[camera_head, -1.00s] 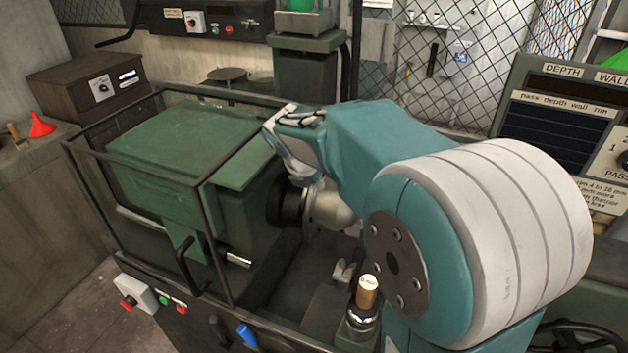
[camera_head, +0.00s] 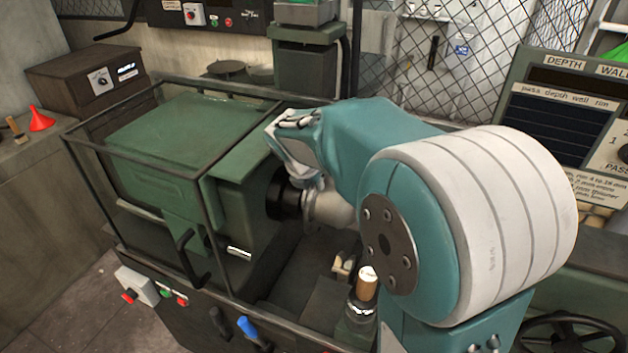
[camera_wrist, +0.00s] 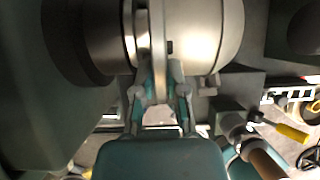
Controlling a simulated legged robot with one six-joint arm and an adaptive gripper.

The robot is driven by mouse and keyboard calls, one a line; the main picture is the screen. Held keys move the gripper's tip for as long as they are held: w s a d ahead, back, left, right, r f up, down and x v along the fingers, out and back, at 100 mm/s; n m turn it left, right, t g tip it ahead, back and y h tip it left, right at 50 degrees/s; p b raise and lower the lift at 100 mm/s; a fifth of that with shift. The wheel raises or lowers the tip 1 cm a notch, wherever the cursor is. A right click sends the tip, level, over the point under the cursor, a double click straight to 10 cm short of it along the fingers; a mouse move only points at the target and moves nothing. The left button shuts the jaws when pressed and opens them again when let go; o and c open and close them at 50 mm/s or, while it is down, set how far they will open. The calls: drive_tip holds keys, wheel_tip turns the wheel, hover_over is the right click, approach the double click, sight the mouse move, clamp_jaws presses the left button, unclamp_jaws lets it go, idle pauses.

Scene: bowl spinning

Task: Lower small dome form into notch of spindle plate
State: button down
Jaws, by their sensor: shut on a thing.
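The small dome form (camera_head: 333,208) is a pale metal dome on its side, its round end to the right. My gripper (camera_wrist: 161,80) is shut on the rim at its flat left side. The dome also fills the upper middle of the wrist view (camera_wrist: 205,35). The spindle plate (camera_wrist: 130,35) shows edge-on just left of the dome's rim. The two are very close, and I cannot tell whether they touch. In the head view the dark spindle end (camera_head: 284,196) is left of the dome. The notch is hidden, and my arm covers the fingertips there.
A green headstock (camera_head: 190,150) with a black guard frame stands left of the dome. A wooden-topped handle (camera_head: 367,284) rises in front, close to my arm. A gauge board (camera_head: 565,120) stands at the right. A dark open bed lies below the dome.

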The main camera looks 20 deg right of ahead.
drive_tip(key=shift+f, duration=0.8)
idle(0.4)
drive_tip(key=c, duration=0.6)
unclamp_jaws()
drive_tip(key=v, duration=1.2)
drive_tip(key=s+a+f+m+t+y, duration=0.1)
drive_tip(key=s+f+m+y, duration=0.1)
drive_tip(key=s+m, duration=0.8)
drive_tip(key=s+a+f+m+y, duration=0.2)
drive_tip(key=s+m, duration=0.9)
drive_tip(key=m, duration=0.6)
drive_tip(key=shift+f+t, duration=0.3)
drive_tip(key=shift+t, duration=0.1)
